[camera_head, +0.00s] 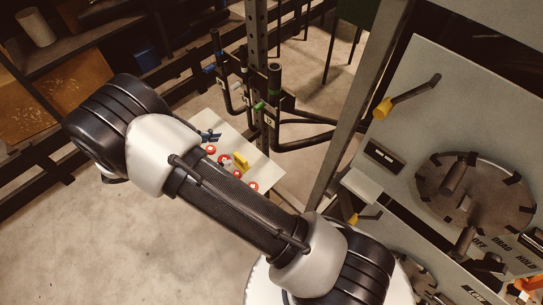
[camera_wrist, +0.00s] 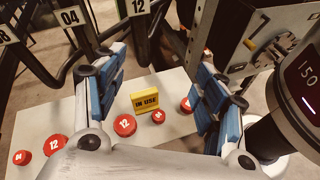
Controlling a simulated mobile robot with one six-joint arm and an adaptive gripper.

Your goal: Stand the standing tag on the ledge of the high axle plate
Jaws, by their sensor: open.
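The standing tag (camera_wrist: 145,103) is a small yellow block marked IN USE. It stands on a white board among red round tags, and it also shows in the head view (camera_head: 241,161). My gripper (camera_wrist: 155,88) is open, its blue-padded fingers on either side of the tag in the wrist view; no contact shows. In the head view my arm hides most of the gripper. The high axle plate (camera_head: 412,112) is the upper grey panel at the right, with a dark disc and a yellow-collared handle. A pale ledge (camera_head: 362,187) juts out near its lower left edge.
The white board (camera_head: 270,174) carries several red numbered tags (camera_wrist: 124,125). Dark hooked bars (camera_head: 273,85) on an upright post rise behind it. A grey frame post (camera_head: 350,130) stands between board and panel. A lower panel has another disc.

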